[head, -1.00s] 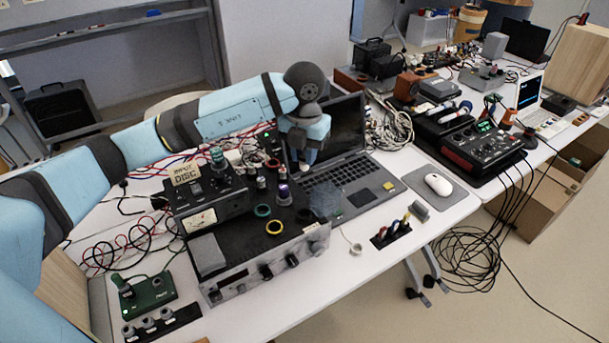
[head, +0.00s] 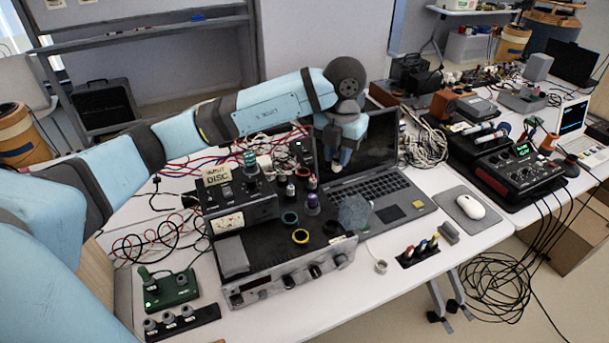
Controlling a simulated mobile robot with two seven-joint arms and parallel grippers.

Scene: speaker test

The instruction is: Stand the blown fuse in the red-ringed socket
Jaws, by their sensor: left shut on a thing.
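My left gripper (head: 337,163) is shut above the laptop, behind the black-topped unit (head: 262,262). A small pale thing shows at its fingertips, probably the fuse; it is mostly hidden and I cannot tell its details. On the unit I see a green ring (head: 289,217) and a yellow ring (head: 300,236), both apparently empty. Several small upright cylinders stand behind them, one with a purple band (head: 312,203), one pale-topped (head: 291,190). Some red shows near another cylinder (head: 312,183), but I cannot make out the red-ringed socket clearly. My right gripper is not in view.
A meter box labelled DISC (head: 230,218) stands on the unit's left. An open laptop (head: 385,200) is close behind and right. A green box (head: 170,289) sits at front left. A mouse (head: 470,207) lies on a grey pad. Cables crowd the back.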

